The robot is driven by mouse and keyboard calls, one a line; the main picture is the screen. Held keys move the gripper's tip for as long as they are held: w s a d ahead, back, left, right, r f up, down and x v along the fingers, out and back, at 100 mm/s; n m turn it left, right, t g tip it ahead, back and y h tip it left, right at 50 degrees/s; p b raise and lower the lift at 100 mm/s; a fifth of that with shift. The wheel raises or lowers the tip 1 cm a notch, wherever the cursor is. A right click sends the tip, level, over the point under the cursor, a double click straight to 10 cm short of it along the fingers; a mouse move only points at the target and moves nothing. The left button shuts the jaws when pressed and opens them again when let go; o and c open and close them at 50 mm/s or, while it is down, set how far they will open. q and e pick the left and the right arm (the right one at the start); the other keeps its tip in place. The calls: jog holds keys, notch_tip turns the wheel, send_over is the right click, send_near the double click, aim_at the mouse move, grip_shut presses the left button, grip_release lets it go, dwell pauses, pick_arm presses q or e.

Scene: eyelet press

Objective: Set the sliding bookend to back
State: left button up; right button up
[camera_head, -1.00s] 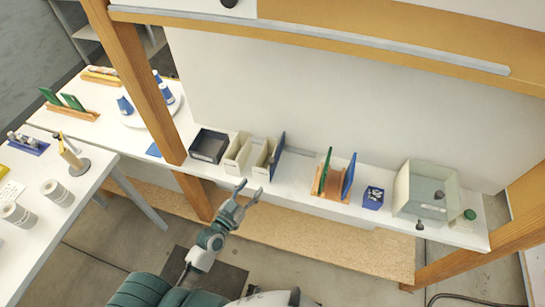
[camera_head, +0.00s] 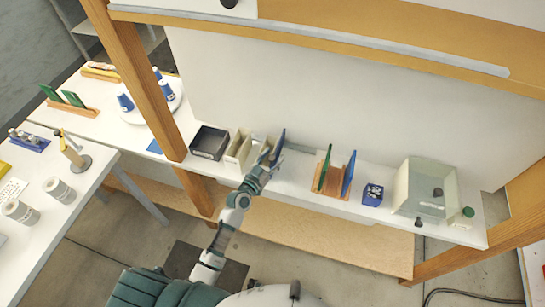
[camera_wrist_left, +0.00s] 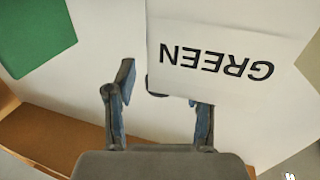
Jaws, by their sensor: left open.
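An upright blue plate (camera_head: 278,146), which looks like the sliding bookend, stands on the white shelf at the right end of a row of cream boxes. My left gripper (camera_head: 266,163) is open at the front of this row, overlapping the lower part of the plate and the nearest box. I cannot tell whether it touches either. In the left wrist view the open fingers (camera_wrist_left: 160,105) have a cream box labelled GREEN (camera_wrist_left: 215,55) just beyond them. The bookend cannot be made out clearly there. My right gripper is not in view.
Left of the plate are cream boxes (camera_head: 238,146) and a black tray (camera_head: 209,142). To the right stand an orange rack (camera_head: 329,188) with green and blue boards, a small blue box (camera_head: 373,195) and a pale bin (camera_head: 416,205). A wooden post (camera_head: 150,85) rises at left.

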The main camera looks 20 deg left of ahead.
pick_arm(q)
grip_shut()
jog(key=d+p, duration=0.3)
jog(key=d, duration=0.7)
jog(key=shift+s+d, duration=0.15)
jog(key=shift+s, duration=0.1)
jog(key=shift+c, duration=0.7)
grip_release()
jog(key=shift+o, duration=0.7)
jog(key=shift+d, duration=0.2)
